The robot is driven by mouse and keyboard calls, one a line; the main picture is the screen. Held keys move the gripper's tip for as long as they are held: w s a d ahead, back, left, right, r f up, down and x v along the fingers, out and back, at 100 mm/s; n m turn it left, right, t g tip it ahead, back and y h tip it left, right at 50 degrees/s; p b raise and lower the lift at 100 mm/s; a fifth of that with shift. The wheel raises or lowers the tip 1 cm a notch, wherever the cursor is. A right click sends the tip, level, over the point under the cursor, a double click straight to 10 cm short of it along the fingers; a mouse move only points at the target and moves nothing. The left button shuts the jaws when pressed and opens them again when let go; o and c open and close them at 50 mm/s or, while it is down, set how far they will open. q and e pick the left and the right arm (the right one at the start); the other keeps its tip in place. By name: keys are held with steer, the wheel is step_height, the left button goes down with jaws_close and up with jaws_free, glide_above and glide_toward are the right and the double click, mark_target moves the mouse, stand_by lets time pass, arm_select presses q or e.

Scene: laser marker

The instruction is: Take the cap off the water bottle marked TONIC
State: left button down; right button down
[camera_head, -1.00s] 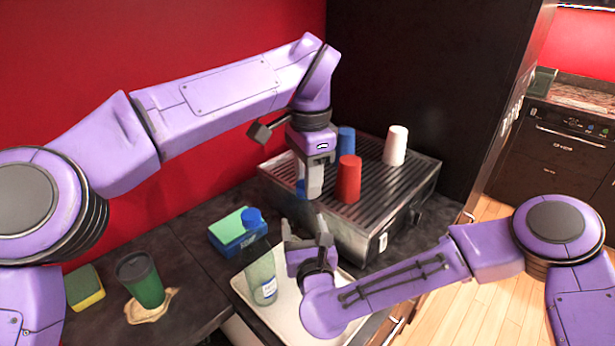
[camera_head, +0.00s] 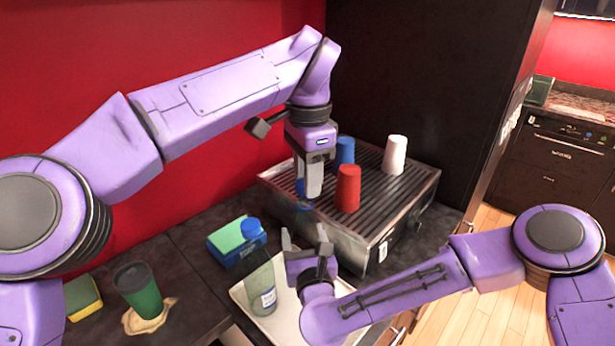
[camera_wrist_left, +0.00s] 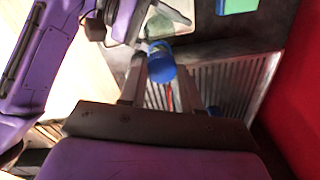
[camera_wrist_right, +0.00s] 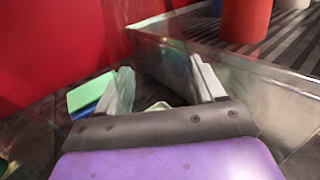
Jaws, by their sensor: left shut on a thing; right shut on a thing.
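My left gripper (camera_head: 311,184) is shut on a blue cap, which shows between its fingers in the left wrist view (camera_wrist_left: 161,64). My right gripper (camera_head: 306,240) is below it, its fingers around a clear bottle that barely shows in the head view. In the left wrist view the clear bottle (camera_wrist_left: 158,27) lies beyond the cap, by the right gripper's grey fingers. I cannot tell whether cap and neck touch. Another clear bottle (camera_head: 261,275) with a blue cap (camera_head: 252,228) and a small label stands upright at the tray. No label is readable.
The white tray (camera_head: 290,328) lies below my right gripper. A metal drip-grate machine (camera_head: 345,243) with red (camera_head: 348,188), blue (camera_head: 345,149) and white (camera_head: 396,155) cups stands close behind. Sponges (camera_head: 82,298) and a green tumbler (camera_head: 140,288) are at left.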

arm_select(q)
step_height(320, 180, up, 4)
steer(key=shift+f, duration=0.2)
steer(key=shift+r, duration=0.15)
arm_select(e)
steer(key=shift+c, duration=0.2)
jaws_free()
